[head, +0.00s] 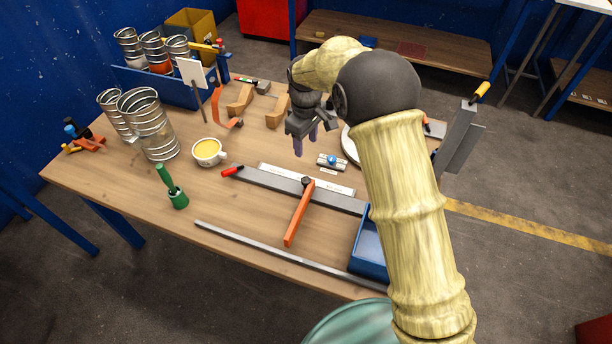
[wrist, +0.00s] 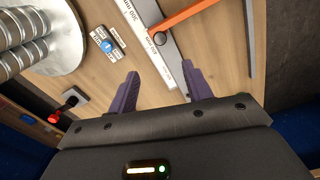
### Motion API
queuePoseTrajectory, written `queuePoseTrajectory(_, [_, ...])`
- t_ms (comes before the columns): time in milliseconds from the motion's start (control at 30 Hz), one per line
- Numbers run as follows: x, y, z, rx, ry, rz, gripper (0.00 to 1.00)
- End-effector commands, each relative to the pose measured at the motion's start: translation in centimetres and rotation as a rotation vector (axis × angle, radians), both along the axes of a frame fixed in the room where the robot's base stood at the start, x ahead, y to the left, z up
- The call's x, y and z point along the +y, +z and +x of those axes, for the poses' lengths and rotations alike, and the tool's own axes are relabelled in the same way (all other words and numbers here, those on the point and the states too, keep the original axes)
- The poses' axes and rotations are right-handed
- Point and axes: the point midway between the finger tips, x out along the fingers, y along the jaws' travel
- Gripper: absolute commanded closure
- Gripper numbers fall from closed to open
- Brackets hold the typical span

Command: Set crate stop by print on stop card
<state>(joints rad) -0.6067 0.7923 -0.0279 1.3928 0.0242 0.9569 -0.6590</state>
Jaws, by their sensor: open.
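A small grey plate with a blue knob (head: 332,160) lies on the table and looks like the crate stop; in the wrist view the knob (wrist: 106,47) sits mid-plate with small white labels around it, too small to read. A white printed strip (head: 336,187), possibly the stop card, lies beside a grey bar; in the wrist view the strip (wrist: 166,66) carries print that seems to read "300 mm", upside down. My gripper (head: 307,142) is open and empty above the table, left of the knob plate in the head view. Its purple fingers (wrist: 162,88) are spread in the wrist view.
An orange clamp arm (head: 298,218) crosses the grey bar (head: 270,180). A blank-looking white card on a stand (head: 191,72) stands farther back. A yellow-filled cup (head: 208,152), metal duct pieces (head: 148,125), a green-handled tool (head: 175,192) and a blue tray (head: 370,250) are around.

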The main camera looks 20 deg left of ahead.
Motion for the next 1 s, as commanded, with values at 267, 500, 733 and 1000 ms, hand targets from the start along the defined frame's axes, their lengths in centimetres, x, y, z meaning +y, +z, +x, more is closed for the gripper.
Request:
queuePoseTrajectory(267, [-0.1,-4.9,-0.1,0.004,-0.001,-0.003,0.5])
queuePoseTrajectory(500, [-0.1,-9.1,-0.1,0.003,-0.001,-0.002,0.5])
queuePoseTrajectory(733, [-0.1,-13.1,-0.1,0.003,-0.001,-0.003,0.5])
queuePoseTrajectory(1000, [0.0,-15.4,0.0,0.0,-0.001,0.0,0.5])
